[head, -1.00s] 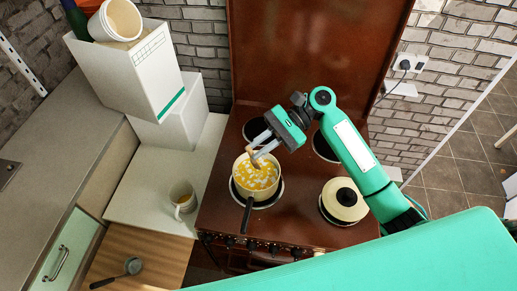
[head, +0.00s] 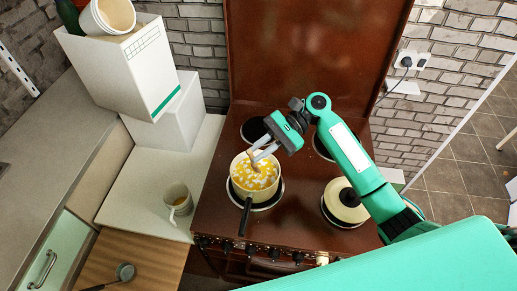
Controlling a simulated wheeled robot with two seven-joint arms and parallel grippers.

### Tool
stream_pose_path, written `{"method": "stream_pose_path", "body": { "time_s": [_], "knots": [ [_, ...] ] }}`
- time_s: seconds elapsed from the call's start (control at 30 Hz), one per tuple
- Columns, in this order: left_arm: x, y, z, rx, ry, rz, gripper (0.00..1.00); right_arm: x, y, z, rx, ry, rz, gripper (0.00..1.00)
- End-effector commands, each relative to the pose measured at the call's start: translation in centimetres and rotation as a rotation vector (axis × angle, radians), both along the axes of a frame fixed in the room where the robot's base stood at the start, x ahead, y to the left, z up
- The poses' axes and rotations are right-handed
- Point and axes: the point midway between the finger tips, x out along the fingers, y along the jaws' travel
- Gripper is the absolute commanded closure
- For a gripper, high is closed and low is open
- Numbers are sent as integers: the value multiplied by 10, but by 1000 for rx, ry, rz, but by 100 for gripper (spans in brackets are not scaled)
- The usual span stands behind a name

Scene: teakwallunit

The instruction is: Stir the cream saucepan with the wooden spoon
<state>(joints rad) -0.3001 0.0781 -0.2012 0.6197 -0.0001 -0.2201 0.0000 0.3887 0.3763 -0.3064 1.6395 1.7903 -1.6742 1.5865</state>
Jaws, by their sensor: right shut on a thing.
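The cream saucepan (head: 234,186) stands on the front left hob of the brown stove (head: 285,235), its dark handle pointing toward the front. It holds yellow content with pale lumps. My right gripper (head: 261,152) is above the pan's far rim, shut on the wooden spoon (head: 253,162). The spoon is mostly hidden by the fingers, and its lower end reaches down into the pan's contents. My left gripper is not in view.
A cream lidded pot (head: 345,200) stands on the front right hob. A mug (head: 178,198) is on the white counter to the left. White boxes (head: 125,65) are stacked behind it. A small dark-handled pan (head: 125,271) lies on the wooden surface at lower left.

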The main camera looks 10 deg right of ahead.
Motion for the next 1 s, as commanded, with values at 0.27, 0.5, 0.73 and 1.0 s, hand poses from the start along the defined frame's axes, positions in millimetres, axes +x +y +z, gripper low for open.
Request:
{"method": "stream_pose_path", "body": {
  "time_s": [0.27, 0.5, 0.73, 1.0],
  "knots": [
    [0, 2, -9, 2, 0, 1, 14, 8, -3, -21, 0, 1, -1, 100],
    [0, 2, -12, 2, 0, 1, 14, 12, -5, -30, 0, -1, 0, 100],
    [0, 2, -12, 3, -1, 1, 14, 12, -5, -31, 0, -1, 0, 100],
    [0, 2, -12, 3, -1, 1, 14, 12, -5, -31, 0, -1, 0, 100]
  ]
}}
